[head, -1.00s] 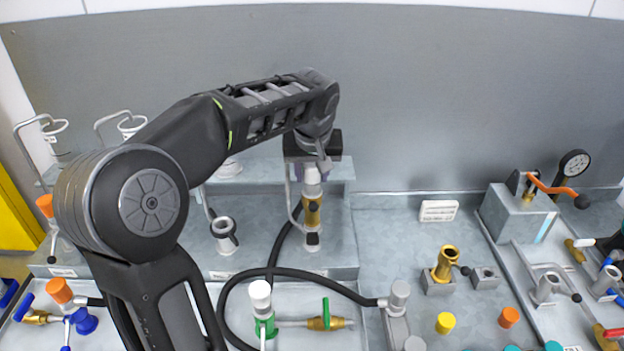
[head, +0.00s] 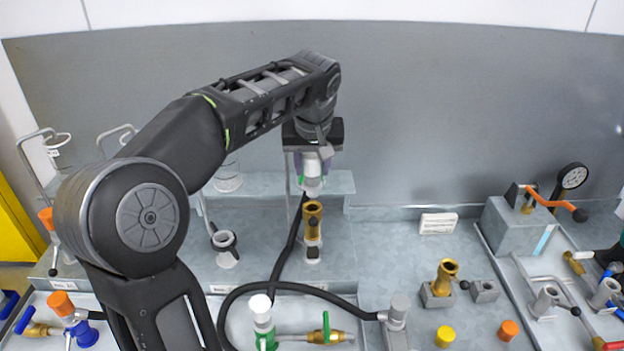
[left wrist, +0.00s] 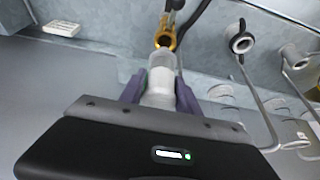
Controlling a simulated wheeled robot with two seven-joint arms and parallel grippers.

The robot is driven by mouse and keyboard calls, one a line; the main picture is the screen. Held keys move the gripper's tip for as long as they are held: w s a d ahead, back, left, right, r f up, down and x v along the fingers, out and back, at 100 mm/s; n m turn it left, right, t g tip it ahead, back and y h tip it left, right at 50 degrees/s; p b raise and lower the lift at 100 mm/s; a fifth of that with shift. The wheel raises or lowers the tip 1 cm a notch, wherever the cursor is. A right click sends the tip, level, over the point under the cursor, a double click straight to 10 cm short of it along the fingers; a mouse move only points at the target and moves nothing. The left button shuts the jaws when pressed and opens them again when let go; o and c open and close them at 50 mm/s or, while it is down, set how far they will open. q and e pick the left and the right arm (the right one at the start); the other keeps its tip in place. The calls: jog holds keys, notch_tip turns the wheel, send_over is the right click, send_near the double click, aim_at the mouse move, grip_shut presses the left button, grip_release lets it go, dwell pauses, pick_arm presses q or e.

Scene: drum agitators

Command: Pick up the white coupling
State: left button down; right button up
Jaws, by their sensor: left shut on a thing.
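The white coupling (head: 312,176) is between the fingers of my left gripper (head: 313,160), which is shut on it. It hangs above a brass fitting (head: 313,215) that stands on the grey bench step, with a small gap showing between them in the head view. In the left wrist view the coupling (left wrist: 160,82) sits between the purple finger pads of my left gripper (left wrist: 158,92), with the brass fitting (left wrist: 165,38) beyond its far end. My right gripper is not seen.
A black hose (head: 290,245) runs down close by the brass fitting. A grey-white socket with a dark ring (head: 224,245) stands to the left. A white label block (head: 438,223) and another brass fitting (head: 446,275) are to the right. A plain grey wall panel (head: 440,110) stands behind.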

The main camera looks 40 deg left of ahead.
aim_at(312, 154)
pick_arm(q)
notch_tip(312, 154, up, 4)
jog(key=shift+a+r, duration=0.1)
jog(key=shift+a, duration=0.05)
dwell(0.7)
